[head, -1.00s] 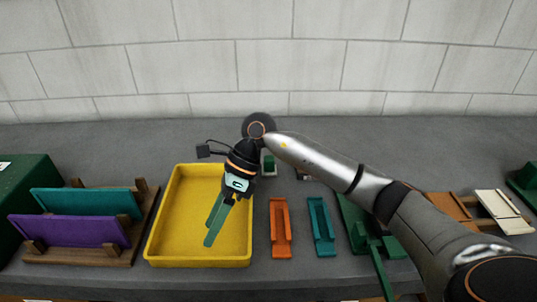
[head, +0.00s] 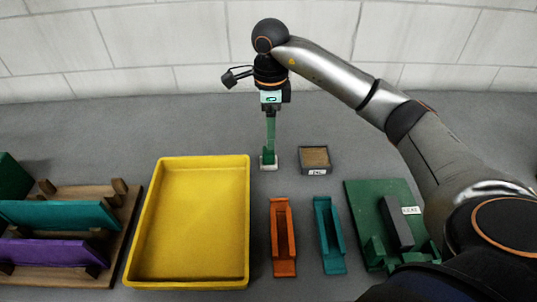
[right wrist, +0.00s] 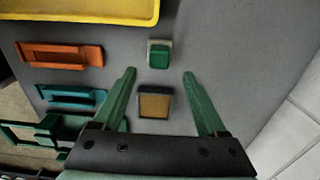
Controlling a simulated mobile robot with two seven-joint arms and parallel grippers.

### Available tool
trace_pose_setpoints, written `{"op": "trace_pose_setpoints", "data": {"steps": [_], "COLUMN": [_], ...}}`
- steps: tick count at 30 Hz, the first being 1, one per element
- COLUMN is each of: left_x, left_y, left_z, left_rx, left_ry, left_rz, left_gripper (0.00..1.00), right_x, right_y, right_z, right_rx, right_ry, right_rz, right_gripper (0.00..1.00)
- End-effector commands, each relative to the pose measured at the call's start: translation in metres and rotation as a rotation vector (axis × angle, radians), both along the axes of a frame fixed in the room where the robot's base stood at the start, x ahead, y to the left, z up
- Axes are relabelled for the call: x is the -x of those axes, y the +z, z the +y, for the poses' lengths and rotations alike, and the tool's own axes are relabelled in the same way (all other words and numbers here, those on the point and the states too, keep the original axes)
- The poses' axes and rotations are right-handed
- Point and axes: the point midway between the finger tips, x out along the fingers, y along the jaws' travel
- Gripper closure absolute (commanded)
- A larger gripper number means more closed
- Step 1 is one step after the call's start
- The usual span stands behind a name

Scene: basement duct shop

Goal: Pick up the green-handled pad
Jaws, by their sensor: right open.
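The green-handled pad (head: 268,164) stands on the grey bench, right of the yellow tray; in the head view my right gripper's fingers partly cover it. My right gripper (head: 269,150) points down over it, open and empty. In the right wrist view, the pad (right wrist: 159,54) shows a green handle on a pale base. It lies just beyond the open fingertips (right wrist: 159,74), lined up with the gap between them. I cannot tell the exact height of the fingertips above it. My left gripper is not in view.
A small labelled box with a brown top (head: 315,157) sits close right of the pad. Orange (head: 283,238) and teal (head: 329,236) holders, a green board (head: 365,205) and the yellow tray (head: 245,220) lie nearer. A wooden rack (head: 125,205) holds teal and purple panels. The back bench is clear.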

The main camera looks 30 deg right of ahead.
Motion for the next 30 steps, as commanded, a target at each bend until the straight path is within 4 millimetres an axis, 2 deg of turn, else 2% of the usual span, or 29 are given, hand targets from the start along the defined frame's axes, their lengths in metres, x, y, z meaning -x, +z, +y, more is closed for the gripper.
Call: {"op": "trace_pose_setpoints", "data": {"steps": [3,11,18,22,28,30], "left_x": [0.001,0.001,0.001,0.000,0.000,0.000], "left_y": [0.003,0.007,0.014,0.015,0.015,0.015], "left_z": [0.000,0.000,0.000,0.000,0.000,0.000], "left_rx": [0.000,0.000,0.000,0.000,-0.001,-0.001], "left_ry": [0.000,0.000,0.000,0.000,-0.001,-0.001], "left_rz": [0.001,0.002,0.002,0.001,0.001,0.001], "left_gripper": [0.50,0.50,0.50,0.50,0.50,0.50], "right_x": [0.001,0.001,0.001,0.000,0.000,0.000], "right_y": [-0.018,-0.039,-0.074,-0.082,-0.082,-0.082], "right_z": [0.000,0.002,0.004,0.004,0.004,0.004], "right_rx": [0.000,-0.002,-0.001,-0.001,-0.001,-0.001], "right_ry": [0.001,0.001,0.001,0.001,0.001,0.001], "right_rz": [0.002,0.003,0.002,-0.001,-0.002,-0.002], "right_gripper": [0.25,0.25,0.25,0.25,0.25,0.33]}}
